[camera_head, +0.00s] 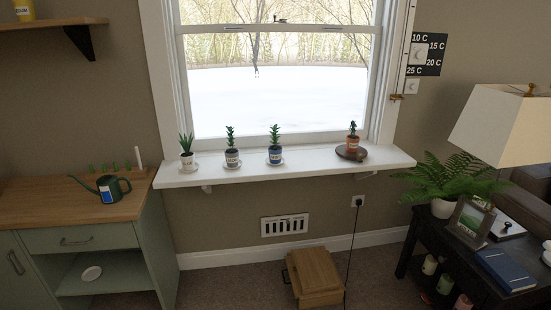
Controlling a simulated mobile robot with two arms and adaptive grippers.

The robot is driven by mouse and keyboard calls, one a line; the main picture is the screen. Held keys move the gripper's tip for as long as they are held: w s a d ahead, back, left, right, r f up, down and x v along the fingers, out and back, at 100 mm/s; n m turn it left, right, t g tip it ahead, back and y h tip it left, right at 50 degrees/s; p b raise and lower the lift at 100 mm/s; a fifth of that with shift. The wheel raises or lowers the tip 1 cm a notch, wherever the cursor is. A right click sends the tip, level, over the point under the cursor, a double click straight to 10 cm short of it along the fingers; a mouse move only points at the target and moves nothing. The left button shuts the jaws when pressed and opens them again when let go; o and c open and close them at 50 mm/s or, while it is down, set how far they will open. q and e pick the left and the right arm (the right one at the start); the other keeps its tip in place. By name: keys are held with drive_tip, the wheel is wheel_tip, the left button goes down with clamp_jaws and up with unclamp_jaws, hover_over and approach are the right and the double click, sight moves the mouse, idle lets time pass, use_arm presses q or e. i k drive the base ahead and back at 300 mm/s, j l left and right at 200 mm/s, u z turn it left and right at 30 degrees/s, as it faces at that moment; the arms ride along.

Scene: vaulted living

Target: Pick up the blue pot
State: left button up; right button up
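The blue pot (275,157) holds a small green plant and stands upright on a pale saucer on the white windowsill shelf (310,170). A dark pot (232,159) with a plant stands to its left, also on a saucer. A white pot (187,161) with a spiky plant stands at the far left of the shelf. An orange-brown pot (352,143) stands near the right end, by a round dark brown object (350,153). Neither of my grippers shows in the head view.
A green cabinet (80,238) with a wooden top and a watering can (107,188) is at the left. A wooden box (315,276) sits on the floor below the shelf. A dark side table (420,245) with a fern and lamp is at the right.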

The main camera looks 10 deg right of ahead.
sight(275, 155)
drive_tip(key=z, duration=0.5)
drive_tip(key=i+j+z, duration=0.2)
drive_tip(key=i+z, duration=0.25)
drive_tip(key=i+j+z, duration=0.3)
drive_tip(key=z, duration=0.15)
